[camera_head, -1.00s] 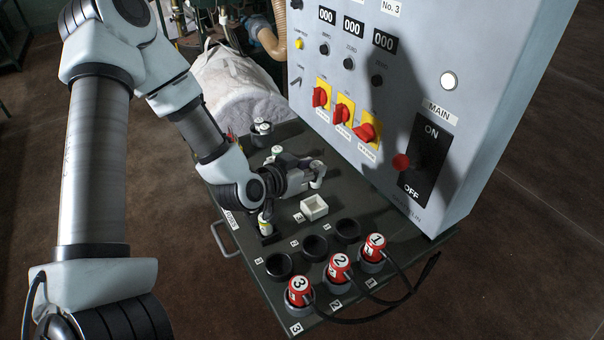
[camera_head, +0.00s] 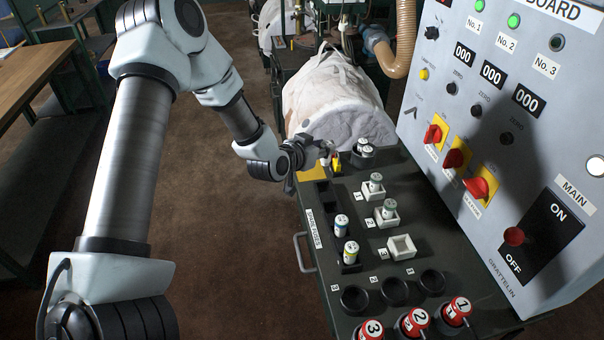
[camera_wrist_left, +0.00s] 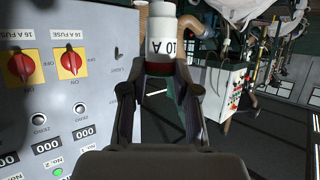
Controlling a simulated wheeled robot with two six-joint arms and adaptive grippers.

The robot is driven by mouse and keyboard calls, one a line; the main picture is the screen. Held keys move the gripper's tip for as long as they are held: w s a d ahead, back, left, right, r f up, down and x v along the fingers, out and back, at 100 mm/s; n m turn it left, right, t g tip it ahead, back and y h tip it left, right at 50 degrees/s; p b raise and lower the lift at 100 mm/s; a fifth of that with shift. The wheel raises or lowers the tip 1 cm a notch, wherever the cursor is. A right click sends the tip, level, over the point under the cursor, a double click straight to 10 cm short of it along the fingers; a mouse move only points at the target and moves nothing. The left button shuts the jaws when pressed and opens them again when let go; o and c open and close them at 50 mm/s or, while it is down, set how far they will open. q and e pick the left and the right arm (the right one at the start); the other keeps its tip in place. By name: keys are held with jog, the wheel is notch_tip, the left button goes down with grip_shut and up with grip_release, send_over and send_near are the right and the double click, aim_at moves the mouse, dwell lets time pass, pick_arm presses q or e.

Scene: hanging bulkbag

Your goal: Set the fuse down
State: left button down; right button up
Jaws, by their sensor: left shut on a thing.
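My left gripper (camera_head: 328,153) is at the far left end of the dark console top, beside the bulk bag. In the left wrist view its fingers (camera_wrist_left: 163,95) are shut on a white fuse (camera_wrist_left: 162,35) with an upside-down "10 A" label. The held fuse is mostly hidden in the head view. Two fuses stand in white square sockets, one farther back (camera_head: 375,183) and one nearer (camera_head: 387,209). A third white socket (camera_head: 401,247) is empty. Two fuses, one blue-banded (camera_head: 341,226) and one yellow-banded (camera_head: 351,251), stand in the left-side rack. My right gripper is out of view.
The grey switchboard (camera_head: 520,130) rises along the right. Red numbered plugs (camera_head: 415,321) and round dark sockets (camera_head: 394,291) are in front. The white bulk bag (camera_head: 330,95) is behind.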

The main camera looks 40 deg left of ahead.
pick_arm(q)
jog(key=f+p, duration=0.1)
jog(key=f, duration=0.4)
jog(key=f+p, duration=0.1)
jog(key=f, duration=0.4)
jog(key=shift+s+d, duration=0.1)
jog(key=shift+d, duration=0.1)
jog(key=shift+f+b, duration=0.3)
jog(key=shift+f, duration=0.05)
jog(key=c, duration=0.9)
grip_release()
jog(key=shift+o, duration=0.2)
jog(key=shift+r, duration=0.1)
jog(key=shift+s+r, duration=0.1)
jog(key=shift+r, duration=0.05)
jog(key=v, duration=1.1)
jog(key=shift+s+b, duration=0.3)
jog(key=shift+s, duration=0.1)
jog(key=shift+d+r, duration=0.1)
